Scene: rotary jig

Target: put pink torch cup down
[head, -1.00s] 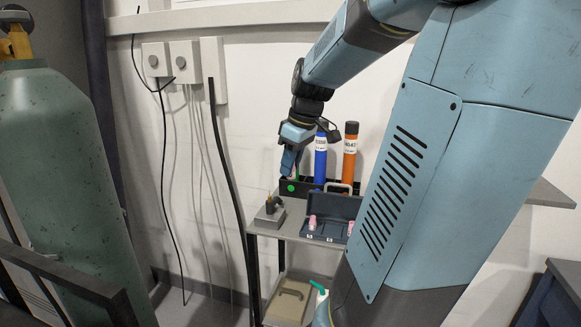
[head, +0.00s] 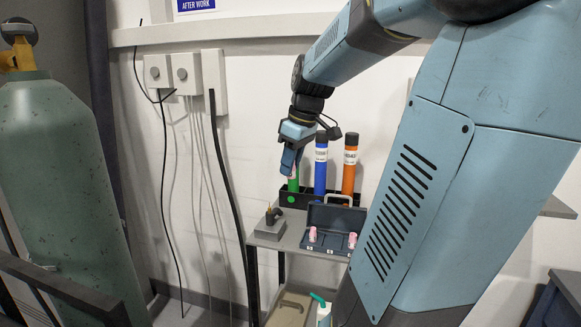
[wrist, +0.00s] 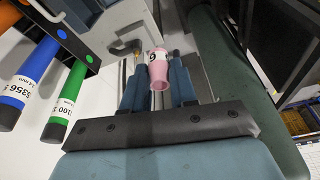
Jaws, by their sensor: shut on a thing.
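My gripper (wrist: 155,88) is shut on a pink torch cup (wrist: 158,72), which sits between the two fingers in the wrist view. The cup carries a white label with one dark digit. In the head view my gripper (head: 290,170) hangs above the small shelf, in front of the green tube; the held cup is hard to make out there. Two more pink cups, the left one (head: 312,235) and the right one (head: 352,240), stand in the open dark blue case (head: 330,247). A small grey block with a dark fitting (head: 270,225) stands left of the case.
A rack (head: 345,201) with green (head: 293,184), blue (head: 320,170) and orange (head: 349,170) tubes stands behind the case. A large gas cylinder (head: 60,190) stands at the left. Cables hang from wall boxes (head: 185,72). Little free room shows on the shelf.

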